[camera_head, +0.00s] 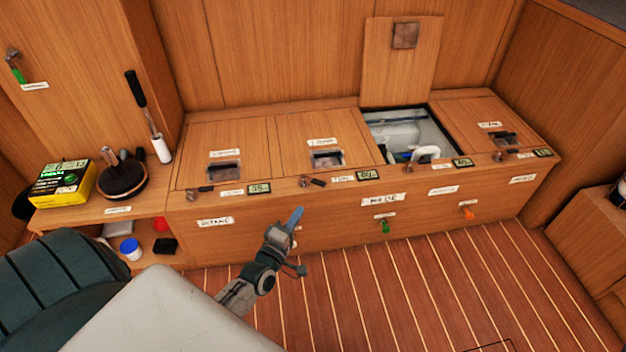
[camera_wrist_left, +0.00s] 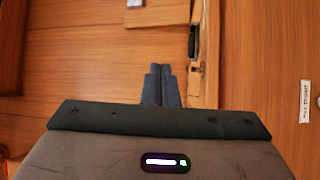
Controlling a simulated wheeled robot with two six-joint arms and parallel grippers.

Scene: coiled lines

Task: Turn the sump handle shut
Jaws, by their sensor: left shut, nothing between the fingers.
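My left gripper (camera_head: 294,220) is shut and empty in front of the wooden locker bench, pointing up toward its front edge. Its two dark fingers (camera_wrist_left: 160,88) lie together in the left wrist view. A small green handle (camera_head: 385,227) hangs on the bench front, right of the gripper and apart from it. An orange handle (camera_head: 467,212) sits farther right on the same front. Another green-ended handle (camera_head: 17,67) is on the left wall panel. The labels are too blurred to tell which handle is the sump one. My right gripper is not in view.
The bench (camera_head: 300,225) has several lids; one lid (camera_head: 402,60) stands raised over an open compartment with a white fitting (camera_head: 426,153). Small latches and displays line its front edge. The striped floor (camera_head: 400,290) is clear.

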